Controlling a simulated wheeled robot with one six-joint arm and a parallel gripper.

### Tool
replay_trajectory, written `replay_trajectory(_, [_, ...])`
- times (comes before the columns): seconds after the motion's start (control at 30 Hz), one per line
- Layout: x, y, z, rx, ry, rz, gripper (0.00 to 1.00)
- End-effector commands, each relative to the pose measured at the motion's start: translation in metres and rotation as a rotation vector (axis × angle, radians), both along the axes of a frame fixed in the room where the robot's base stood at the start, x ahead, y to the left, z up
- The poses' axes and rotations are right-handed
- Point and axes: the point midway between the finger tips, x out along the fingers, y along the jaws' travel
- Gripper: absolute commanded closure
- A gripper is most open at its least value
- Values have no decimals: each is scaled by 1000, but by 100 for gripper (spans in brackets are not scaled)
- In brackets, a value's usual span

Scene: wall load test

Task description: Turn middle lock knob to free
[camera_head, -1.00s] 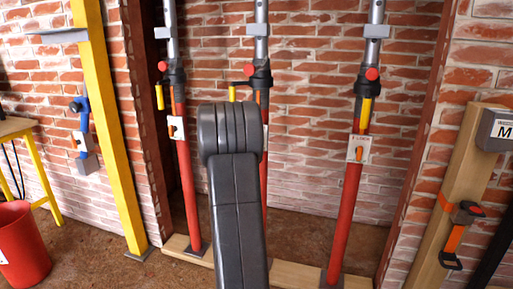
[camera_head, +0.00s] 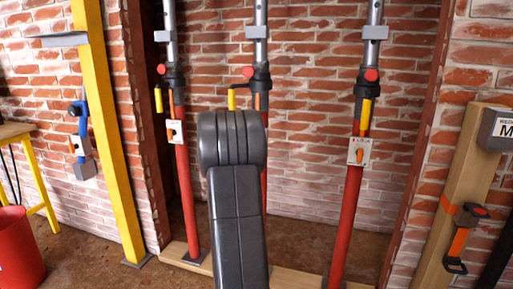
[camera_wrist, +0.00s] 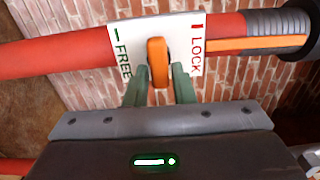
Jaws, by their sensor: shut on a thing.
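The middle prop (camera_head: 261,40) is a red post with a grey upper tube, and my arm hides much of it in the head view. In the wrist view its red tube (camera_wrist: 50,51) runs across the picture, with a white plate (camera_wrist: 185,35) marked FREE at left and LOCK at right. The orange lock knob (camera_wrist: 157,62) stands out from the plate between the two words; its exact angle is hard to tell. My gripper (camera_wrist: 160,80) has its green fingers on either side of the knob and is shut on it. The head view hides the gripper.
Similar props stand at left (camera_head: 186,190) and right (camera_head: 346,215), each with its own orange knob and plate. A yellow post (camera_head: 105,130), a red bucket (camera_head: 18,255) and a wooden post (camera_head: 468,185) flank them. A brick wall is behind.

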Motion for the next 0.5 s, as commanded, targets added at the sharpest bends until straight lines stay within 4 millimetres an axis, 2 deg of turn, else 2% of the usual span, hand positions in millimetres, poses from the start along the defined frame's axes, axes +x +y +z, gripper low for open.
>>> replay_trajectory(0.17, [0,0,-1,0,2,0,100])
replay_trajectory(0.2, [0,0,-1,0,2,0,72])
replay_trajectory(0.27, [0,0,-1,0,2,0,62])
replay_trajectory(0.5, [0,0,-1,-2,2,0,62])
